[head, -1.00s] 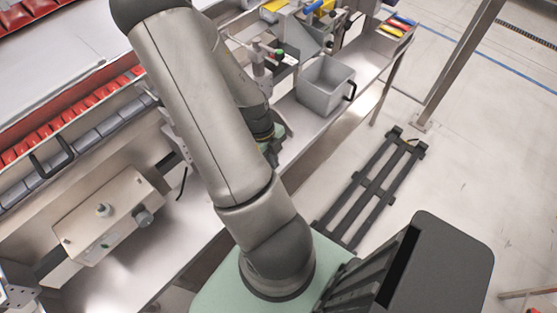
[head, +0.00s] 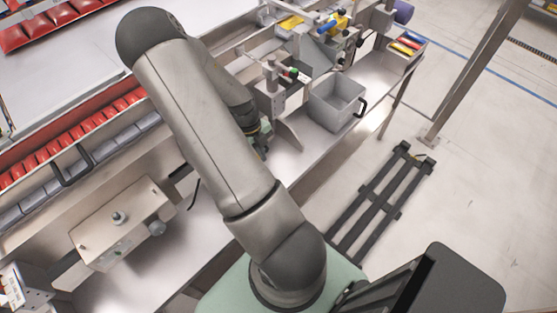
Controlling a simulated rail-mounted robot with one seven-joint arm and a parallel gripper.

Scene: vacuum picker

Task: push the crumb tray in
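A grey open-topped box with a black handle (head: 333,106) stands on the steel bench at the upper right; it may be the crumb tray. Another black handle (head: 72,166) is on the long grey row below the red packs at the left. I cannot tell for sure which handle belongs to the crumb tray. My gripper (head: 260,147) is mostly hidden behind my forearm, low over the bench, left of the grey box and apart from it in the picture. Its fingers cannot be made out, and no held object shows.
A control box with a knob (head: 121,222) is at the lower left. A bin of coloured items (head: 407,47) is at the bench's far end. A dark pallet (head: 380,203) lies on the floor.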

